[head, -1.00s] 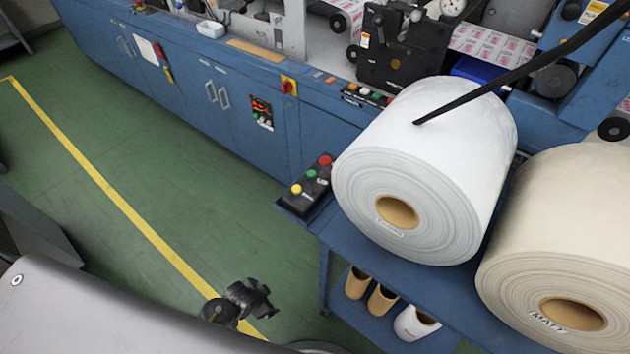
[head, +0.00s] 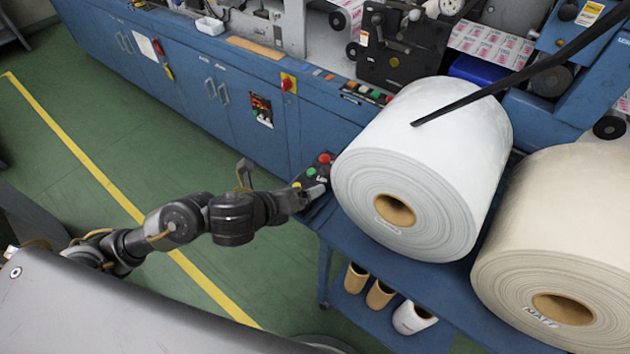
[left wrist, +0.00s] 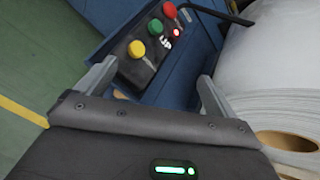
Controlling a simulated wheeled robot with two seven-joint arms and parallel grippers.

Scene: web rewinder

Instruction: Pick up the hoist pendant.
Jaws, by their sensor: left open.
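The hoist pendant (head: 312,175) is a dark box with yellow, green and red buttons. It lies on the left end of the blue shelf, left of the white roll. In the left wrist view the pendant (left wrist: 140,52) lies ahead, between and beyond the two fingers, with its buttons facing up. My left gripper (head: 290,188) is at the pendant's near side in the head view and covers part of it. My left gripper (left wrist: 160,88) is open and empty in the wrist view. Whether a finger touches the pendant is unclear. My right gripper is not in view.
A large white roll (head: 425,150) stands close right of the pendant, with a cream roll (head: 560,240) beyond it. A dark bar (head: 500,80) crosses above the white roll. The blue machine (head: 190,90) runs behind. Several cores sit on the lower shelf. Green floor lies left.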

